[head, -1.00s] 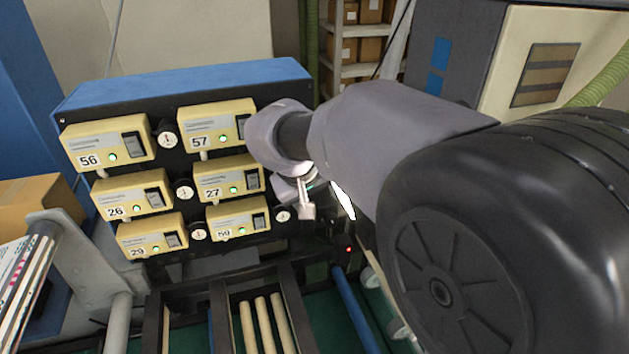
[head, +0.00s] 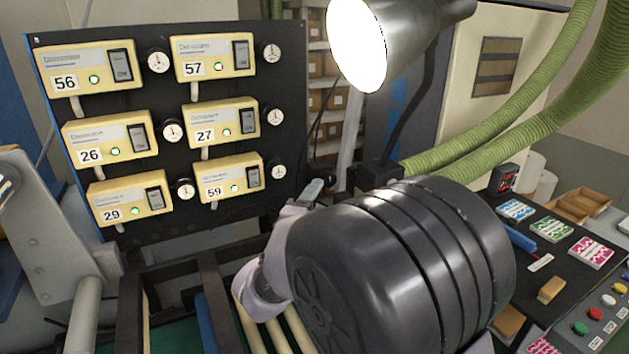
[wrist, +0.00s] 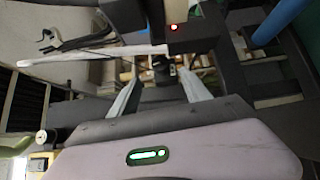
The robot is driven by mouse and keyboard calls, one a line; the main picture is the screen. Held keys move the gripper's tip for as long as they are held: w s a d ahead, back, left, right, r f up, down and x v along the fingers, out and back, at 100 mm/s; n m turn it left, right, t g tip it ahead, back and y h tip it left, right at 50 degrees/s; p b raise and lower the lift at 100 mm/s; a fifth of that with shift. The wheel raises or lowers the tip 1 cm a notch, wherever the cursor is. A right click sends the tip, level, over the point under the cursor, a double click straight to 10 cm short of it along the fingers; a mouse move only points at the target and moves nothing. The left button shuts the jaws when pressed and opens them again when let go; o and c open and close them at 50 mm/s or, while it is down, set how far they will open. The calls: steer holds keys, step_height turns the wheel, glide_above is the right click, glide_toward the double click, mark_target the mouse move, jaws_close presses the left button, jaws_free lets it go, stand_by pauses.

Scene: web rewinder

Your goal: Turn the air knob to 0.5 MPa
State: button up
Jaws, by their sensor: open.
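My gripper (wrist: 162,88) is open in the wrist view, its two pale fingers apart with nothing held between them. A dark, short, knob-like part (wrist: 163,69) shows just past and between the fingertips; I cannot tell whether it is the air knob. In the head view my arm covers the lower middle and hides most of my gripper. No knob marked for air and no 0.5 MPa reading can be made out. Small round white gauges, such as the one beside box 57 (head: 270,53), are on the black panel (head: 170,195), too small to read.
Numbered cream boxes (head: 88,69) fill the panel at left. A lit lamp (head: 358,45) hangs at top centre. Green hoses (head: 500,120) run at right. A black console (head: 600,290) with coloured buttons is at lower right. A red light (wrist: 174,27) glows on a dark box.

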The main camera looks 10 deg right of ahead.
mark_target(328, 181)
steer(key=x, duration=0.8)
steer(key=shift+p, duration=0.4)
steer(key=shift+c, duration=0.3)
jaws_close()
steer(key=shift+r+p, duration=0.15)
steer(key=shift+p, duration=0.35)
